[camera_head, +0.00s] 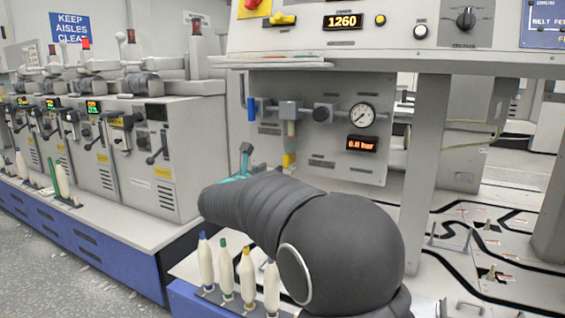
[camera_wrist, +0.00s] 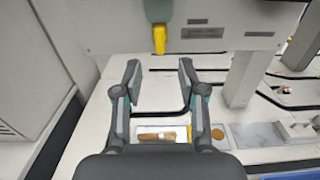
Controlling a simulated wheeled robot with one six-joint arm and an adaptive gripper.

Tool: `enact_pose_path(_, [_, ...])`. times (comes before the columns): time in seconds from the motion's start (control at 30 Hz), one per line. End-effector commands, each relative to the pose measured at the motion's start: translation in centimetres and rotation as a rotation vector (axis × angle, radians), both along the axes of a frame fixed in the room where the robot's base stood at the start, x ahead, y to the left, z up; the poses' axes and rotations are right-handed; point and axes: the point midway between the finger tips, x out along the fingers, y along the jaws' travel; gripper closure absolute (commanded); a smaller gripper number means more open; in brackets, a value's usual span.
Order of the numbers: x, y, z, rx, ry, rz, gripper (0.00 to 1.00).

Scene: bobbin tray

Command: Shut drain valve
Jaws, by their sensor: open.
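A grey panel (camera_head: 330,165) carries a filter unit (camera_head: 289,115). Below it hangs a yellow part (camera_head: 288,160), which looks like the drain valve; its handle (camera_wrist: 159,39) points down in the wrist view. A blue lever (camera_head: 252,108) sits at the panel's left end. The round gauge (camera_head: 361,115) stands above a red readout (camera_head: 363,144) showing 0.0 bar. My gripper (camera_wrist: 160,74) is open and empty, its fingers spread on either side below the yellow handle and apart from it. In the head view my arm hides most of the gripper.
Bobbins (camera_head: 226,270) stand upright in a row in front of my arm. A tray (camera_wrist: 163,135) with a brown-and-white item lies below the fingers. A grey post (camera_head: 427,170) stands right of the panel. Spinning machines (camera_head: 150,150) line the left.

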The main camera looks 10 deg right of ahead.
Motion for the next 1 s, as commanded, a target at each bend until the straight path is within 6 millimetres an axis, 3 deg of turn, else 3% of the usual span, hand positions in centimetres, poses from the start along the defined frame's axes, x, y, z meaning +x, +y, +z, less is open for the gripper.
enact_pose_path(0.4, [5.6,-4.1,0.1,-0.002,0.001,0.000,0.59])
enact_pose_path(0.9, [6.8,-4.9,0.0,-0.002,0.001,0.002,0.59])
enact_pose_path(1.0, [6.8,-4.9,0.0,-0.002,0.001,0.002,0.84])
